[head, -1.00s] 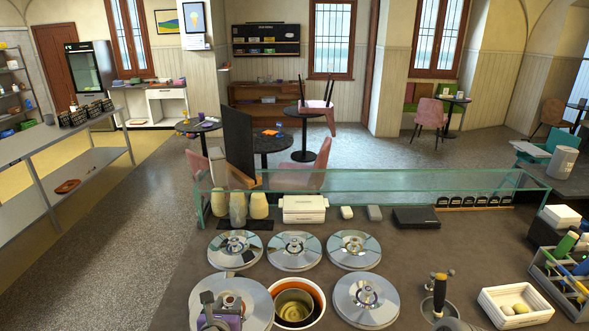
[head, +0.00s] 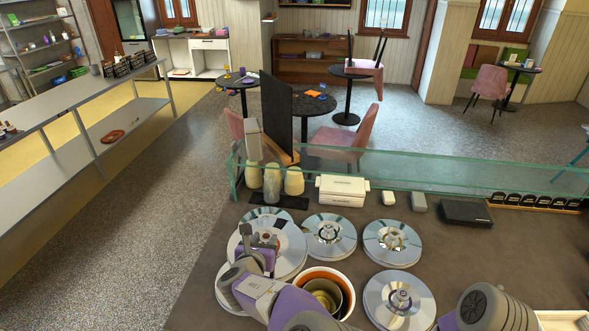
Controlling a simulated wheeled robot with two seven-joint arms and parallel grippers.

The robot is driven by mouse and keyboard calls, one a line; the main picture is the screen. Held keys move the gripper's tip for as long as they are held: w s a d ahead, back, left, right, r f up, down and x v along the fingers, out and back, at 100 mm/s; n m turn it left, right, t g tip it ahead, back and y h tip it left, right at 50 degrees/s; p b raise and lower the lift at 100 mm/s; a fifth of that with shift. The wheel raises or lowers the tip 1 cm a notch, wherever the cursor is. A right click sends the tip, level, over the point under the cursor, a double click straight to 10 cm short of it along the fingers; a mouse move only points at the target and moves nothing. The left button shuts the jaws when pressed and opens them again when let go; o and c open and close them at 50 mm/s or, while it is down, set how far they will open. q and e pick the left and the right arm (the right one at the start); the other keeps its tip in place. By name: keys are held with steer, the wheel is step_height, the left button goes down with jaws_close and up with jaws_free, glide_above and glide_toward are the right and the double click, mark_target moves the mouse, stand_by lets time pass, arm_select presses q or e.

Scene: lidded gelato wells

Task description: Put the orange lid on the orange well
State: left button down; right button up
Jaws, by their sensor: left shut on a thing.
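My left gripper (head: 263,243) is shut on a shiny silver lid (head: 293,254) with a central knob. The lid looks larger than the others, so it seems raised above the counter, overlapping the back-left of the wells. No orange colour is clear on it. The open well (head: 345,279) has an orange inner rim and a metallic inside; it lies to the right of and nearer than the held lid. My left arm hides the well's lower left part. The right gripper is not in view; part of my right arm shows at the lower right.
Silver lids cover neighbouring wells: one at the back middle (head: 329,248), one at the back right (head: 393,256) and one at the front right (head: 420,305). Another (head: 225,293) is mostly behind my left arm. A glass guard (head: 440,172) runs behind the wells.

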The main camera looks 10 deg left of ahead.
mark_target(297, 248)
arm_select(q)
steer(key=d+f, duration=0.1)
steer(key=d, duration=0.2)
steer(key=w+d+f, duration=0.1)
steer(key=d, duration=0.1)
steer(key=d+f, duration=0.1)
steer(key=d, duration=0.2)
steer(key=shift+w+d+f+b, duration=0.3)
steer(key=shift+w+b, duration=0.1)
steer(key=s+d+f, duration=0.1)
steer(key=d+f, duration=0.5)
steer(key=d, duration=0.2)
steer(key=shift+s+d+f, duration=0.25)
steer(key=shift+d+f, duration=0.1)
steer(key=shift+d, duration=0.05)
steer(key=shift+b, duration=0.35)
step_height(297, 248, down, 8)
steer(key=b, duration=0.6)
steer(key=shift+b, duration=0.4)
steer(key=shift+f+b, duration=0.95)
steer(key=shift+f, duration=0.05)
steer(key=c, duration=0.9)
jaws_free()
steer(key=o, duration=0.5)
